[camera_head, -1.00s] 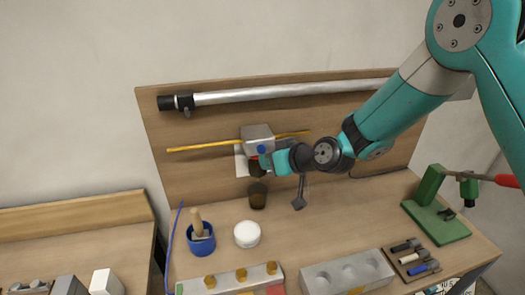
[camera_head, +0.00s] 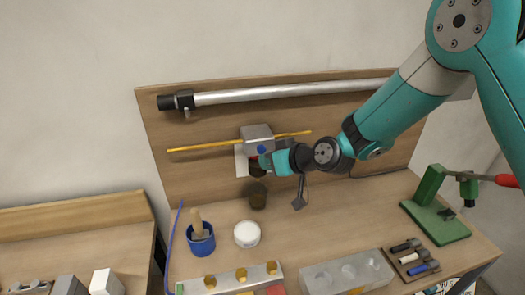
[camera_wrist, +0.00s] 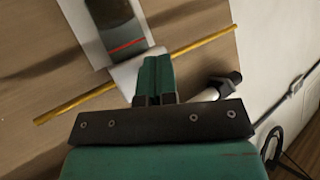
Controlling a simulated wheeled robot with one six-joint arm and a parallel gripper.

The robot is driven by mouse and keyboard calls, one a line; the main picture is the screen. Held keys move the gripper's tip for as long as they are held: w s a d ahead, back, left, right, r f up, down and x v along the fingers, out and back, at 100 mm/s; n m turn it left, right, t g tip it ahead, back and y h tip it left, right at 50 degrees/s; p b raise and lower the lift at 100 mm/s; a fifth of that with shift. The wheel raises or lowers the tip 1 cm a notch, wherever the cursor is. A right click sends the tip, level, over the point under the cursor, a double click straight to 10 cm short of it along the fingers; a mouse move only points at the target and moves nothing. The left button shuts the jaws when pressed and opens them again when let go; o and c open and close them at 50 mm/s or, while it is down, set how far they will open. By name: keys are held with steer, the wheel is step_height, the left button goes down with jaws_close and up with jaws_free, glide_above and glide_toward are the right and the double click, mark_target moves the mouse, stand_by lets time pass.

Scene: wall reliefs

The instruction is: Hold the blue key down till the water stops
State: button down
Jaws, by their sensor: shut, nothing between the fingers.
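The blue key (camera_head: 261,150) shows as a small blue spot on the front of a grey box (camera_head: 257,133) on the wooden back board. My gripper (camera_head: 266,162) is at that box, just below and right of the key. In the wrist view my gripper (camera_wrist: 156,78) has its teal fingers together, their tips against or very near the pale box (camera_wrist: 133,72). The key is hidden there, and I cannot tell whether the fingers touch it. A dark vessel with a red line (camera_wrist: 122,35) is beyond the box. No water stream can be made out.
A dark cup (camera_head: 257,196) stands on the bench below the box. A yellow rod (camera_head: 205,146) and a metal tube (camera_head: 290,92) run along the board. A blue mortar (camera_head: 201,240), a white round jar (camera_head: 247,234) and a green press (camera_head: 436,215) stand on the bench.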

steer(key=shift+w, duration=0.1)
steer(key=shift+w+a+b, duration=0.1)
steer(key=shift+w+b, duration=0.2)
steer(key=shift+w+a, duration=0.1)
steer(key=shift+w, duration=0.3)
stand_by(1.9)
stand_by(1.4)
steer(key=shift+s+d+b, duration=0.2)
steer(key=shift+s+b, duration=0.35)
steer(key=shift+s, duration=0.25)
steer(key=shift+s, duration=0.1)
steer(key=s+b, duration=0.1)
steer(key=s, duration=0.1)
steer(key=s+d+b, duration=0.1)
steer(key=s, duration=0.1)
steer(key=shift+s+d, duration=0.2)
steer(key=shift+s, duration=0.15)
